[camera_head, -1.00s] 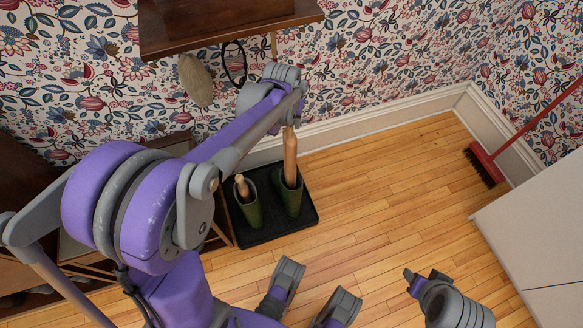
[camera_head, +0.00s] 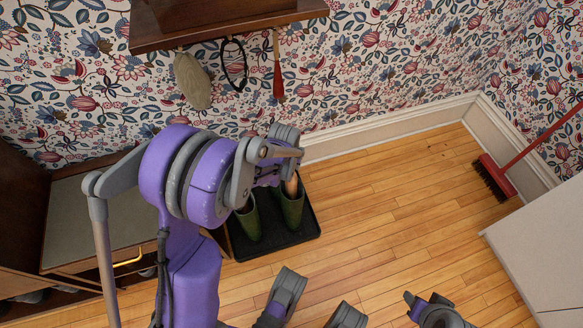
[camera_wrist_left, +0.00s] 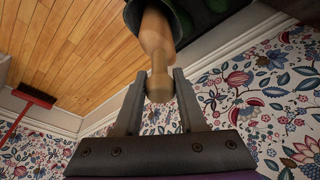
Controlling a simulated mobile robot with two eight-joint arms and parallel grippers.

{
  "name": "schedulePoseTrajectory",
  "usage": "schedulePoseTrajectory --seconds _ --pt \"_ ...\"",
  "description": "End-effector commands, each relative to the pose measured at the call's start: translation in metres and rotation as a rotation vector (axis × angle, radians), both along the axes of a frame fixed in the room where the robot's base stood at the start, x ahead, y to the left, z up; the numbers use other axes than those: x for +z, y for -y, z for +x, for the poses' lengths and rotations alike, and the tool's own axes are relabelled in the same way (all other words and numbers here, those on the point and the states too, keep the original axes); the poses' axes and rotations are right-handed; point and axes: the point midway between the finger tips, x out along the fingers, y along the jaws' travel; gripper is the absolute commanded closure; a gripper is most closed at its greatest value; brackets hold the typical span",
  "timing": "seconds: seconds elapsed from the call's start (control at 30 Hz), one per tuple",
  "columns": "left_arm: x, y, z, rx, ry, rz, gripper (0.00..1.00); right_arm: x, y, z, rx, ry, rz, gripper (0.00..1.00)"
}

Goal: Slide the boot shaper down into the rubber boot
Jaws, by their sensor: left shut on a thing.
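Two green rubber boots stand side by side on a black tray (camera_head: 284,238). The wooden boot shaper (camera_head: 292,186) is partly inside the right boot (camera_head: 292,207), its upper part hidden by my left wrist. In the left wrist view, the shaper (camera_wrist_left: 156,38) runs into the boot's dark opening (camera_wrist_left: 182,16). My left gripper (camera_wrist_left: 160,80) is shut on the shaper's knob end, one finger on each side. The left boot (camera_head: 249,220) is partly covered by my arm, its top hidden.
A red broom (camera_head: 494,177) leans at right. Open floor (camera_head: 390,195) lies right of the tray.

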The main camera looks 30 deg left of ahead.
Motion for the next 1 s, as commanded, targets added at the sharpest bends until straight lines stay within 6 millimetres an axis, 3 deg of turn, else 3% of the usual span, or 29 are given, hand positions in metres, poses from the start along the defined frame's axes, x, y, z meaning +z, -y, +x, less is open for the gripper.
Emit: schedulePoseTrajectory --seconds 0.03,0.13,0.87,0.9,1.0 --pt "-0.012 0.0 0.001 0.0 0.0 0.0 1.0 -0.005 0.0 0.001 0.0 -0.001 0.0 0.51" --pt "-0.023 0.0 0.001 0.0 0.0 0.0 1.0 -0.009 0.0 0.001 0.0 -0.002 0.0 0.51" --pt "-0.035 0.0 0.0 0.0 0.0 0.0 1.0 -0.019 0.0 0.003 0.0 -0.004 0.0 0.51" --pt "-0.035 0.0 0.0 0.0 0.0 0.0 0.58 -0.018 0.0 0.003 0.0 -0.004 0.0 0.51" --pt "-0.034 0.0 0.0 0.0 0.0 0.0 0.4 -0.018 0.0 0.003 0.0 -0.004 0.0 0.51"
